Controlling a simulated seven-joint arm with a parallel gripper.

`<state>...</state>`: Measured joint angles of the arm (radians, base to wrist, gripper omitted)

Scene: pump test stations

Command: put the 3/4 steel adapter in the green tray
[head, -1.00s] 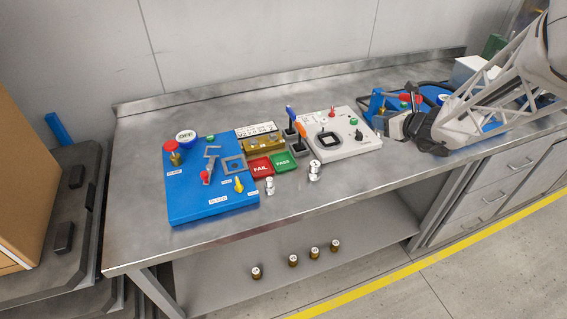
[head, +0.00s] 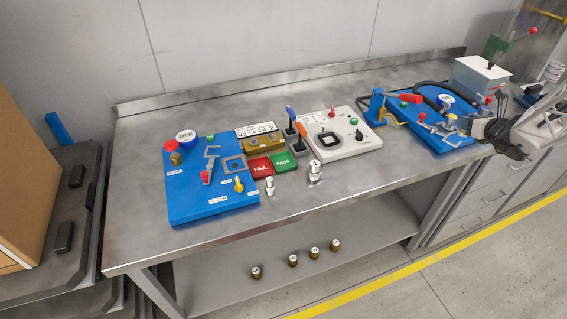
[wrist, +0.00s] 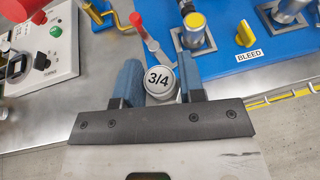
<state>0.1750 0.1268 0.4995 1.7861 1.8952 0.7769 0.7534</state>
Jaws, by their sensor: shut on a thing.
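My gripper (wrist: 160,84) is shut on the 3/4 steel adapter (wrist: 159,78), whose round white top reads "3/4" between the two blue fingers in the wrist view. Its lower body is mostly hidden. In the head view my gripper (head: 482,129) is at the front edge of the right blue station; the adapter is too small to make out there. The green tray (head: 284,163), marked PASS, lies on the bench left of centre, far left of my gripper.
A red FAIL tray (head: 260,167) adjoins the green tray. Two steel fittings (head: 269,186) (head: 314,172) stand in front of the trays. A white control box (head: 343,137) and the right blue station (head: 440,128) lie between trays and gripper. Several brass fittings (head: 293,261) sit on the lower shelf.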

